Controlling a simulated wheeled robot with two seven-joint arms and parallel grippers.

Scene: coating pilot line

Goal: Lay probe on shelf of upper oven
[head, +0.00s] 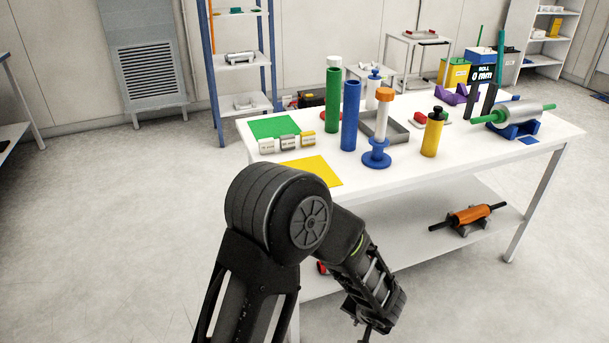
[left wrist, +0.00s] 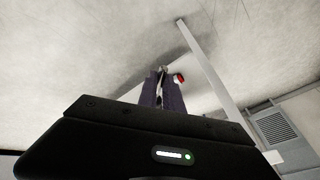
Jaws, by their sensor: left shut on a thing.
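My left arm comes up from the bottom of the head view and bends down to the right. My left gripper (head: 367,328) hangs low in front of the table, its tips near the bottom edge. In the left wrist view its two dark fingers (left wrist: 162,88) are close together on a small, thin thing (left wrist: 161,73), seemingly the probe. Most of that thing is hidden by the fingers, so its shape is unclear. The upper oven and its shelf are in neither view. My right gripper is not in view.
The white table (head: 460,165) carries tubes, bottles, coloured sheets and a roller on a blue stand (head: 515,129). Its lower shelf holds an orange roller (head: 468,216). A blue-framed rack (head: 271,70) stands behind. The floor at left is clear.

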